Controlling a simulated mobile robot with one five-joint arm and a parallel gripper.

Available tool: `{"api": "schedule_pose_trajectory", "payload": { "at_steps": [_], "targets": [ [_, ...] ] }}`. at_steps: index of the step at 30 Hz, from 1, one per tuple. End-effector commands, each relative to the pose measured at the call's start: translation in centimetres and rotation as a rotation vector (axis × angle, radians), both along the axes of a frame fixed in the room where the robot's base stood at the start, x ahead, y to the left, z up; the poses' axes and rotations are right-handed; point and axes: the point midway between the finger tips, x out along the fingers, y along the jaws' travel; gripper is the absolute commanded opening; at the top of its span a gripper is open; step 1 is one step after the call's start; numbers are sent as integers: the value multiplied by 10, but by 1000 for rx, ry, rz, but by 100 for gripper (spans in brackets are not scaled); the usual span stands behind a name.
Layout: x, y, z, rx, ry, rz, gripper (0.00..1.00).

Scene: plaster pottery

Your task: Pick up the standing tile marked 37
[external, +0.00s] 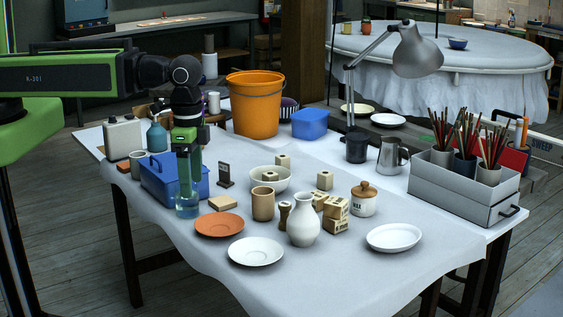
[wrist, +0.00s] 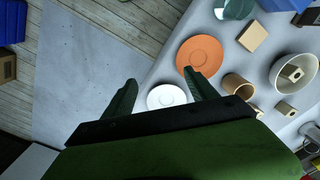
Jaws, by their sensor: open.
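A small dark upright plate (external: 224,174) with a pale mark stands on the table beside the blue toolbox. It may be the standing tile, but its mark is too small to read. It also shows, cut off, at the top right of the wrist view (wrist: 309,14). My gripper (external: 187,160) points down, in front of the toolbox and left of the plate, with a glass jar (external: 187,207) below it in the picture. In the wrist view my gripper (wrist: 162,90) has its fingers wide apart, with nothing held between them.
A terracotta saucer (external: 219,225), a white saucer (external: 256,251) and a tan square block (external: 223,203) lie near the front left. The blue toolbox (external: 160,190) stands close behind the jar. A tan cup (external: 263,204), white vase (external: 303,224) and bowl (external: 280,182) crowd the middle.

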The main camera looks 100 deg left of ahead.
Motion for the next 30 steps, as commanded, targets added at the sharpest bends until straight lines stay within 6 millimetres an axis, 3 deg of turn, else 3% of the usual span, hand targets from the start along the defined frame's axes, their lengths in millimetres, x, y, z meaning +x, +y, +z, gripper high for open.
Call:
{"api": "schedule_pose_trajectory", "payload": {
  "at_steps": [11, 14, 18, 22, 27, 30],
  "targets": [
    [0, 0, 0, 0, 0, 32, 65],
    [21, 1, 0, 0, 0, 145, 65],
    [53, 76, 4, 0, 0, 405, 65],
    [59, 165, 7, 0, 0, 614, 65],
    [32, 299, 11, 0, 0, 859, 65],
    [3, 355, 13, 0, 0, 958, 65]
  ]
}}
